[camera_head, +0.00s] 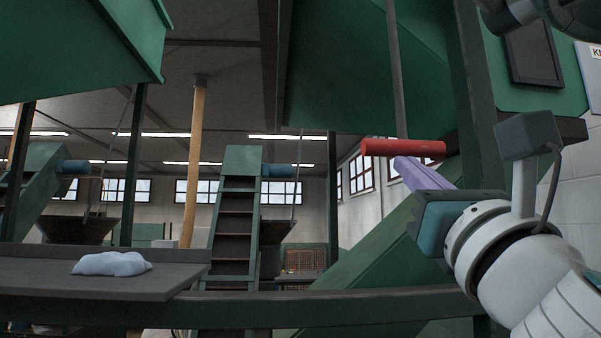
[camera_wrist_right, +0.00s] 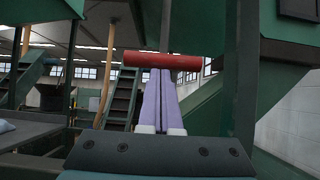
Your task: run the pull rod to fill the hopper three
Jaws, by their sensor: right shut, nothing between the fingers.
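The pull rod is a thin dark vertical rod (camera_head: 396,70) with a red horizontal cylinder handle (camera_head: 403,148) at its lower end. The handle spans the upper middle of the right wrist view (camera_wrist_right: 160,61). My right gripper (camera_head: 402,163) has purple fingers, shut together and empty. Their tips are just below the handle in the head view. In the right wrist view the fingertips (camera_wrist_right: 159,72) meet the handle's lower edge; I cannot tell whether they touch it. No number marks hopper three. A large green hopper body (camera_head: 345,85) hangs behind the rod. My left gripper is not in view.
A grey shelf (camera_head: 90,276) with a pale crumpled cloth (camera_head: 111,263) is at lower left. A green beam (camera_head: 350,306) crosses the front. Green posts (camera_head: 478,100) and a sloped green panel (camera_head: 375,250) stand near my right arm. A conveyor (camera_head: 235,215) is behind.

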